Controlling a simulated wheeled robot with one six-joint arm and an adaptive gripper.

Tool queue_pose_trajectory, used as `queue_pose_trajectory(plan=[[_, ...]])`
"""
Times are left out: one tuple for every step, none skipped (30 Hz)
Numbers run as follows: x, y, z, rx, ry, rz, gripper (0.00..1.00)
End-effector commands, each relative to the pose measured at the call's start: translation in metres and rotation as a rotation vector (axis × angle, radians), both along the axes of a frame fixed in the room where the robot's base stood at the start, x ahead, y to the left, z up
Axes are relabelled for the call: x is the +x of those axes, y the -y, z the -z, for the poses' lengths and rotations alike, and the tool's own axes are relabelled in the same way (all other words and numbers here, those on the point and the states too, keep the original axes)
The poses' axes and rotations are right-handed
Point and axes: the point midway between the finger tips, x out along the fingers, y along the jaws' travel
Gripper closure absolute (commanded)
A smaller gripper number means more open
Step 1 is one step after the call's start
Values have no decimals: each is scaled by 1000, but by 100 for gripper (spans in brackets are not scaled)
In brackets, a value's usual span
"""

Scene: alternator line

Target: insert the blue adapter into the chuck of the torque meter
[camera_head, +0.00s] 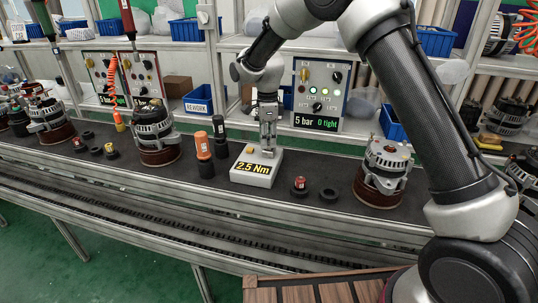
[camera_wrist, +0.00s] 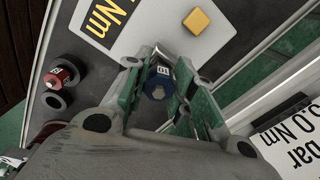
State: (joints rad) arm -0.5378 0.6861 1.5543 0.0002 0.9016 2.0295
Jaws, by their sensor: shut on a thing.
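The torque meter (camera_head: 257,170) is a pale box with a yellow "2.5 Nm" display, standing on the dark bench. It also shows in the wrist view (camera_wrist: 113,55), with a yellow button at its corner. My gripper (camera_head: 267,146) points down over the torque meter. In the wrist view, my gripper (camera_wrist: 158,66) is shut on the blue adapter (camera_wrist: 157,84), which is marked 10. The adapter sits between the two fingers, over the meter. The chuck is mostly hidden behind the adapter and fingers, so I cannot tell whether the adapter is in it.
A red adapter (camera_head: 299,184) sits in a black ring right of the meter, beside an empty black ring (camera_head: 329,194). Orange (camera_head: 203,146) and black (camera_head: 219,131) upright tools stand left. Alternators (camera_head: 382,172) stand on both sides. A control panel (camera_head: 320,93) is behind.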

Motion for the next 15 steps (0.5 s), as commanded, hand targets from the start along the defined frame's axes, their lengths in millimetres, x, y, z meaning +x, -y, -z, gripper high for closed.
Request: queue_pose_trajectory(plan=[[0, 0, 2, 0, -1, 0, 94], [0, 0, 3, 0, -1, 0, 94], [0, 0, 4, -1, -1, 0, 94], [0, 0, 4, 0, -1, 0, 94], [0, 0, 5, 0, -1, 0, 94], [0, 0, 5, 0, -1, 0, 94], [0, 0, 6, 0, 0, 0, 94], [0, 0, 6, 0, 0, 0, 94], [0, 0, 6, 0, 0, 0, 94], [0, 0, 6, 0, 0, 0, 94], [0, 0, 6, 0, 0, 0, 94], [0, 0, 6, 0, 0, 0, 94], [0, 0, 6, 0, 0, 0, 94], [0, 0, 6, 0, 0, 0, 94], [0, 0, 6, 0, 0, 0, 94]])
